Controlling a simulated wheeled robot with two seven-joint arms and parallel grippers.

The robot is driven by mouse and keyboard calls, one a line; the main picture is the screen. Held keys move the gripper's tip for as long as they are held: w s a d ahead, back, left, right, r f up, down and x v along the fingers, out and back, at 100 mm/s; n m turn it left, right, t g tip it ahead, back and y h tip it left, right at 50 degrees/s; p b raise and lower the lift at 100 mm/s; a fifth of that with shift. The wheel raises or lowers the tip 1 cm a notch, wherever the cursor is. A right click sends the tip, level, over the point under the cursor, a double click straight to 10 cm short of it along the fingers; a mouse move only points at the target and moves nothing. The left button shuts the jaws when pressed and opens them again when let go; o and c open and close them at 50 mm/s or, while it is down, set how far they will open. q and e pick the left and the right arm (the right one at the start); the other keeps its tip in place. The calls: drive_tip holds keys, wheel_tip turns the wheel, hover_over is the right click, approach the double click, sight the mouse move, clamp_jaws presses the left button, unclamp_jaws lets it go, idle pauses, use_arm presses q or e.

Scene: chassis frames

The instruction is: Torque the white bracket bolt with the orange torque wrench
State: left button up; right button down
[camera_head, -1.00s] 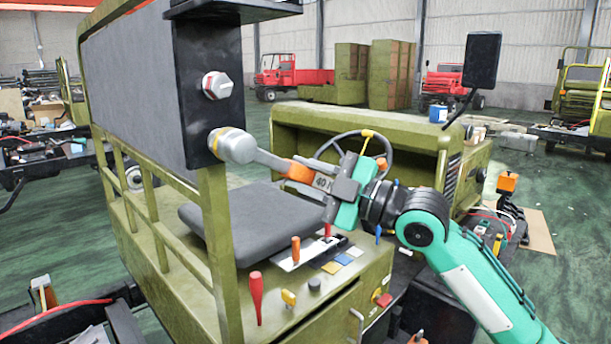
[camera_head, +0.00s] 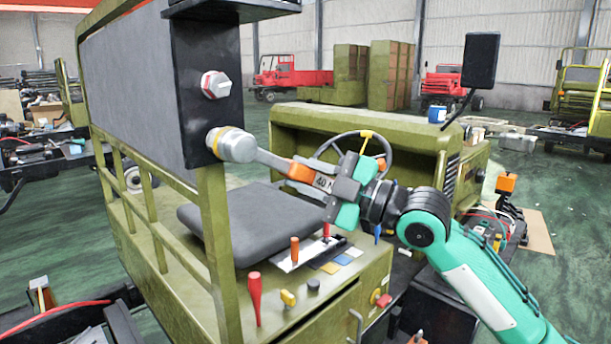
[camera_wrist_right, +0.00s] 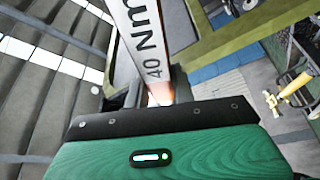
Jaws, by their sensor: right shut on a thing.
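The black bracket plate (camera_head: 192,75) stands upright at the left of the head view. An upper bolt (camera_head: 216,85) on it has a whitish hex head with a red ring and is bare. Lower down, the torque wrench's round grey head (camera_head: 237,146) sits against the plate, with a yellow ring at its edge. Any bolt under that head is hidden. My right gripper (camera_head: 344,190) is shut on the wrench handle, near the orange band (camera_head: 302,171) and a "40 N" marking. The right wrist view shows the white handle (camera_wrist_right: 146,45) marked "40 Nm". My left gripper is out of view.
A green vehicle cab surrounds the work, with a grey seat (camera_head: 240,218), a steering wheel (camera_head: 392,150) and a panel of levers, including a red one (camera_head: 254,292). A green post (camera_head: 218,260) rises below the bracket. A black mirror (camera_head: 482,60) stands at right.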

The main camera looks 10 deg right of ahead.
drive_tip(key=shift+w+a, duration=0.55)
drive_tip(key=shift+w, duration=0.25)
idle(1.6)
idle(0.3)
drive_tip(key=shift+s+a+f+m+t, duration=0.35)
drive_tip(key=shift+f+m, duration=0.25)
drive_tip(key=shift+m, duration=0.2)
drive_tip(key=shift+s+a+f+m+t, duration=0.25)
drive_tip(key=shift+a+f+m+t, duration=0.25)
drive_tip(key=shift+m, duration=0.3)
drive_tip(key=shift+d, duration=0.1)
drive_tip(key=shift+f, duration=0.15)
